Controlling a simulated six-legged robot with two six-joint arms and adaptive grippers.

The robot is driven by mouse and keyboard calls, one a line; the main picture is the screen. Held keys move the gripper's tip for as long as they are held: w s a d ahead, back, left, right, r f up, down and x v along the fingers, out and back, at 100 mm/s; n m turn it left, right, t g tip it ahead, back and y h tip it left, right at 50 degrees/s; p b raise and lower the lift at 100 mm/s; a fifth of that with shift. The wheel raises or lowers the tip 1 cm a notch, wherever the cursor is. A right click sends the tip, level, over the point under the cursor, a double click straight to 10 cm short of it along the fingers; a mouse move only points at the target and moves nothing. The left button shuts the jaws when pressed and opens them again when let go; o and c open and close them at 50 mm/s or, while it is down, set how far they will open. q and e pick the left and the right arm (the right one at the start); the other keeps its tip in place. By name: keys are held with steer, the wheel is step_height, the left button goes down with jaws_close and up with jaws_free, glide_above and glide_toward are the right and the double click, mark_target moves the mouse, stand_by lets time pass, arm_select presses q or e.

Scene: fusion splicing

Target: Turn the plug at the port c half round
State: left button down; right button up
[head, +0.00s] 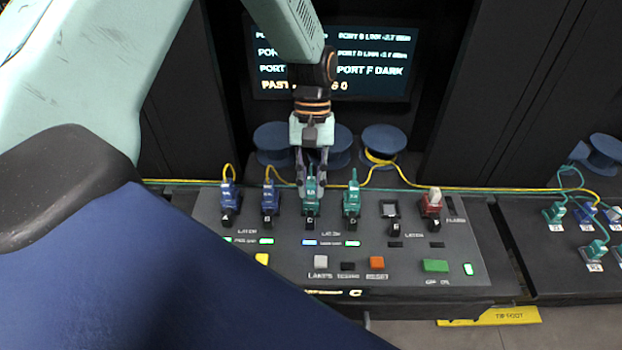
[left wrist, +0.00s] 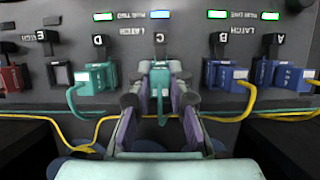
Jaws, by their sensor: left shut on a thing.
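The green plug at port C (head: 310,190) sits in its port on the sloped grey panel (head: 375,265), third from the left. My left gripper (head: 310,178) reaches down from above and is shut on that plug. In the left wrist view the plug (left wrist: 160,80) is between the two fingers (left wrist: 160,95), with the C label just beyond it. The fingers hide part of the plug's sides and its cable. My right gripper is not in view.
Blue plugs (head: 229,195) (head: 270,199) stand at A and B, a green plug (head: 351,200) close by at D, and a red one (head: 431,204) at the right. Yellow and green cables (head: 400,188) run behind. A screen (head: 335,62) hangs at the back.

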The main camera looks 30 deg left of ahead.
arm_select(q)
steer(key=shift+s+d, duration=0.1)
steer(key=shift+f, duration=0.55)
steer(key=c, duration=1.2)
jaws_free()
steer(key=shift+r, duration=0.1)
steer(key=v, duration=0.7)
steer(key=shift+r, duration=0.2)
